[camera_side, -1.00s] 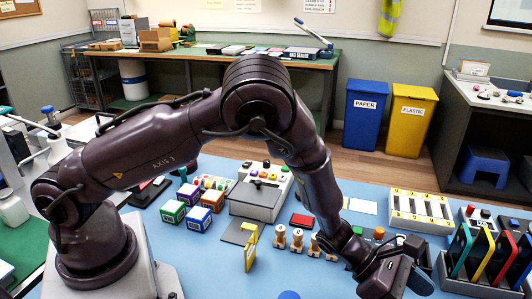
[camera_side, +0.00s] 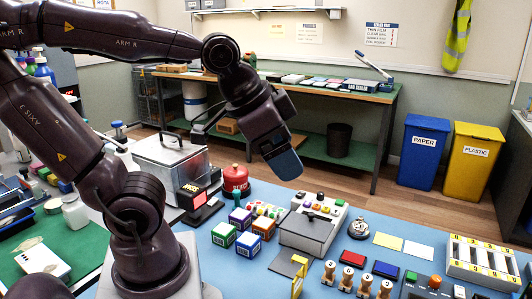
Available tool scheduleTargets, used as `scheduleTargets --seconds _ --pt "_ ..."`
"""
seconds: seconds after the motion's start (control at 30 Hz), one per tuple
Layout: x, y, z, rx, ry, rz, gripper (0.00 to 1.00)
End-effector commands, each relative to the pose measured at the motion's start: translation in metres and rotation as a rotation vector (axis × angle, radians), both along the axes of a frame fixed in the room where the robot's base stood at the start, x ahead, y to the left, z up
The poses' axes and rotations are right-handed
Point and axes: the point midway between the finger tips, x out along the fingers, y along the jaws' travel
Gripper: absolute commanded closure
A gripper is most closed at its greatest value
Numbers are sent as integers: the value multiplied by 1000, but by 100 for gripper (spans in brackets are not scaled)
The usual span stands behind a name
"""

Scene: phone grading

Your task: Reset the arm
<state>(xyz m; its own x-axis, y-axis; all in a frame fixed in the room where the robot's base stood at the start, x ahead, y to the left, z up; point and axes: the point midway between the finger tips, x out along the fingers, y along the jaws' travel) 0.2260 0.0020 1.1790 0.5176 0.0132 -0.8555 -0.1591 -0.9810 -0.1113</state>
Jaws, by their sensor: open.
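My gripper (camera_side: 284,163) is up in the air at the upper middle, above and behind the blue work table (camera_side: 215,278). It points down and slightly right, and a blue-grey flat face shows at its end. The jaws are open; the gap between the fingers is hard to see from this side. It is well clear of everything on the table.
On the table are coloured cubes (camera_side: 248,244), a grey box with buttons (camera_side: 307,228), wooden stamps (camera_side: 347,279), a silver bell (camera_side: 359,228), a red canister (camera_side: 235,179) and a yellow-topped rack (camera_side: 483,258). Blue (camera_side: 417,153) and yellow (camera_side: 470,160) bins stand behind.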

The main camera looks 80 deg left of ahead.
Motion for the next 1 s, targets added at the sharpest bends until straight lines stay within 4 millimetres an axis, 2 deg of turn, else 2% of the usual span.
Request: scheduleTargets --seconds 0.03,0.1,0.2,1.0 --pt "-12 0 0 -41 13 62 14" --pt "-23 -1 -2 -82 36 124 14" --pt "-30 -2 -3 -109 51 163 14" --pt "-30 -2 -3 -110 52 165 14"
